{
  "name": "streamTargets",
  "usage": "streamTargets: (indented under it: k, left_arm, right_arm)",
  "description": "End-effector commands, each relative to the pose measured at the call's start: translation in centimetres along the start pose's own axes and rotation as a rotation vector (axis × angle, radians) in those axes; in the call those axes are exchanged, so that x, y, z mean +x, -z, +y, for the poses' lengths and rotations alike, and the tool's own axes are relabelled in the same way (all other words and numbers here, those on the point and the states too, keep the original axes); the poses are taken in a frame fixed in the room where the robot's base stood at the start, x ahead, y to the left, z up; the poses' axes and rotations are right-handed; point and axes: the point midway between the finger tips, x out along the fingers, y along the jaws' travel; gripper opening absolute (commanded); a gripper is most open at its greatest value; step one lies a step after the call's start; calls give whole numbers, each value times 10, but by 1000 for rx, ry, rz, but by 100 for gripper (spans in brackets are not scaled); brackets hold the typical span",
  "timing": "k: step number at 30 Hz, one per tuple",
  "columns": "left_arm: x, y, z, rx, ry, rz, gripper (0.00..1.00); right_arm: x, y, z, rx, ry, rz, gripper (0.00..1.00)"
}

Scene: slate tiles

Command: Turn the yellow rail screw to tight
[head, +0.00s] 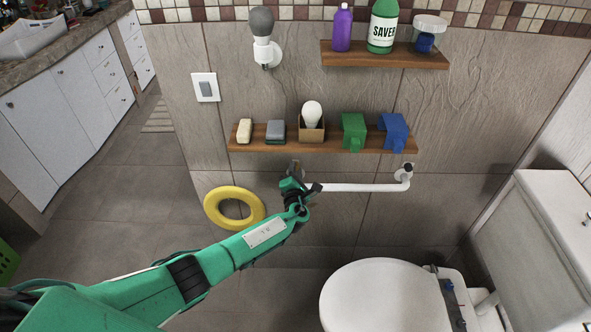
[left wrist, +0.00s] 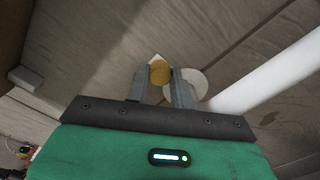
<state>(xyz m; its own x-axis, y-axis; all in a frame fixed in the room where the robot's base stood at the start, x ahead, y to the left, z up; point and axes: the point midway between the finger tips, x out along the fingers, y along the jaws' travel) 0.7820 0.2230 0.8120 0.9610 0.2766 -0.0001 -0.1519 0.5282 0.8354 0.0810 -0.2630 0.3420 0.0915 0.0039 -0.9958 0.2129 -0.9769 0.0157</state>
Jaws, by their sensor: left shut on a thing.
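The yellow rail screw (left wrist: 159,73) shows as a round yellow head between the two fingers of my left gripper (left wrist: 162,82) in the left wrist view. The fingers are shut on its sides. In the head view my left gripper (head: 296,172) is at the left end of the white rail (head: 350,188), against the wall just below the lower shelf, and the gripper hides the screw there. The rail also runs off to the right in the left wrist view (left wrist: 262,84). My right gripper is in neither view.
The lower shelf (head: 240,138), holding soap, a boxed bulb and green and blue items, juts out just above the gripper. A dark screw (head: 408,167) sits at the rail's right end. A toilet (head: 375,295) stands below right. A yellow ring (head: 234,192) is at left.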

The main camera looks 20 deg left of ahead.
Motion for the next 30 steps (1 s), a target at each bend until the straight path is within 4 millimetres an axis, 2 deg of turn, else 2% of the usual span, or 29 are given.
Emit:
streamTargets:
  k: [13,14,16,25,30]
  left_arm:
    - [0,0,-1,10,1,-1,0]
    - [0,0,-1,10,1,-1,29]
    - [0,0,-1,9,1,0,43]
    - [-2,0,0,8,1,0,45]
    - [-16,-2,2,8,3,1,45]
  right_arm:
    - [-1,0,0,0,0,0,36]
    - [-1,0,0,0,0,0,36]
    - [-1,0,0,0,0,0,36]
    - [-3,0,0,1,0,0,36]
    - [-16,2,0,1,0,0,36]
